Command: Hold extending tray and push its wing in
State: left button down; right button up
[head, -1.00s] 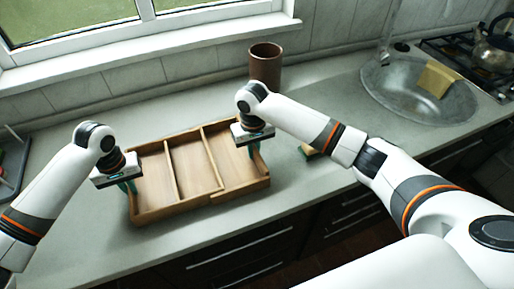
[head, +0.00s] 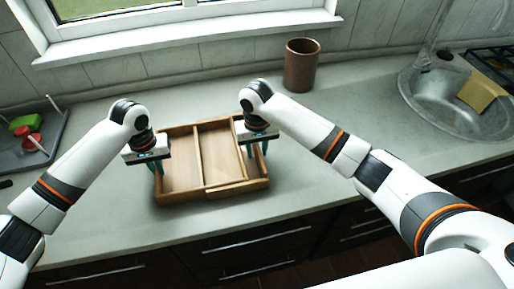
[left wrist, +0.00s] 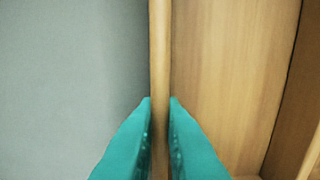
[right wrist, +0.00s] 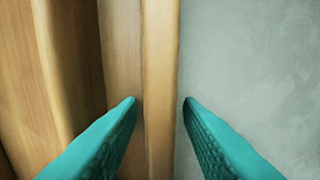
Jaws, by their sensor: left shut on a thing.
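The wooden extending tray (head: 181,197) lies on the grey counter, its compartments empty. Its wing (head: 246,187) is the right-hand section and sits partly overlapped with the main body, so the right compartment is narrow. My left gripper (head: 156,172) is shut on the tray's left wall, which also shows between the teal fingers in the left wrist view (left wrist: 159,60). My right gripper (head: 259,152) is at the wing's right wall. In the right wrist view its open fingers straddle that wall (right wrist: 160,60), with small gaps beside it.
A brown cup (head: 301,66) stands behind the tray to the right. A metal sink (head: 425,95) with a yellow cloth (head: 482,91) is at the far right. A dark rack (head: 58,135) with coloured items is at the left. The counter in front of the tray is clear.

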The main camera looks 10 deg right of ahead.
notch_tip(320, 180, up, 12)
dwell(0.6)
